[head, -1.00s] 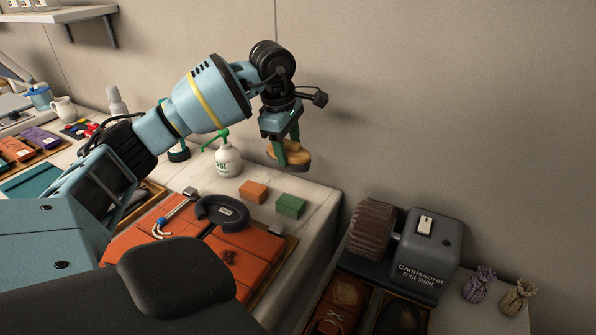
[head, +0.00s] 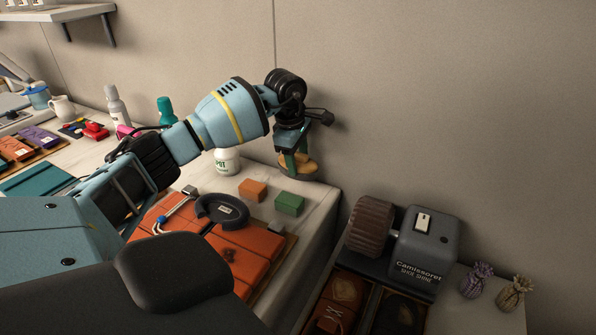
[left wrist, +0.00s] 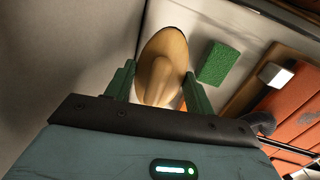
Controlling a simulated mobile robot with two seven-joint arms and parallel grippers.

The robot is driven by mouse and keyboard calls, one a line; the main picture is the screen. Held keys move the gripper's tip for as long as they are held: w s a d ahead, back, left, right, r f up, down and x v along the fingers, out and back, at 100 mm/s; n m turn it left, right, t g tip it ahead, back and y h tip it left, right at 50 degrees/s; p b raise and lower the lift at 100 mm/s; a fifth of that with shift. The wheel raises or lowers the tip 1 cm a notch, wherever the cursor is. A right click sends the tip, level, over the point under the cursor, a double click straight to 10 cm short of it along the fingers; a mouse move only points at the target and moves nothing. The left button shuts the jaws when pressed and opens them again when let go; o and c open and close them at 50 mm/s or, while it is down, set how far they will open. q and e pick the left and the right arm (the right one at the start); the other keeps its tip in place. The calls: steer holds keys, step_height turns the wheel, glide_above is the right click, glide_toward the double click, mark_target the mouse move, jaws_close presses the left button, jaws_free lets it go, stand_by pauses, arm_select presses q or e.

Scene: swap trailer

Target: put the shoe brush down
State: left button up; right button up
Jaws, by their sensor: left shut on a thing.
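The shoe brush (head: 311,166) has a tan wooden body and shows at the far right corner of the counter, near the wall. My left gripper (head: 296,162) is shut on it, pointing down, with a green finger in front of it. In the left wrist view the brush (left wrist: 163,62) sits between the two green fingers of the gripper (left wrist: 158,88). The bristles are hidden. I cannot tell whether the brush touches the counter. My right gripper is not in view.
A green block (head: 290,205) and an orange block (head: 252,190) lie on the white counter (head: 312,205) close by. A white spray bottle (head: 227,162) stands left of the gripper. A shoe-shine machine (head: 425,245) stands on a lower surface to the right.

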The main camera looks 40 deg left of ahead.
arm_select(q)
step_height(320, 180, down, 4)
steer(key=shift+f, duration=0.15)
steer(key=shift+w+a+f, duration=0.1)
steer(key=shift+w+f, duration=0.05)
steer(key=shift+f, duration=0.05)
steer(key=shift+f, duration=0.1)
steer(key=shift+f, duration=0.15)
steer(key=o, duration=1)
steer(key=shift+c, duration=0.2)
steer(key=r, duration=0.4)
steer(key=s+r, duration=0.1)
steer(key=r, duration=0.3)
steer(key=s+r, duration=0.1)
steer(key=r, duration=0.3)
steer(key=shift+r+p, duration=0.15)
steer(key=shift+p, duration=0.15)
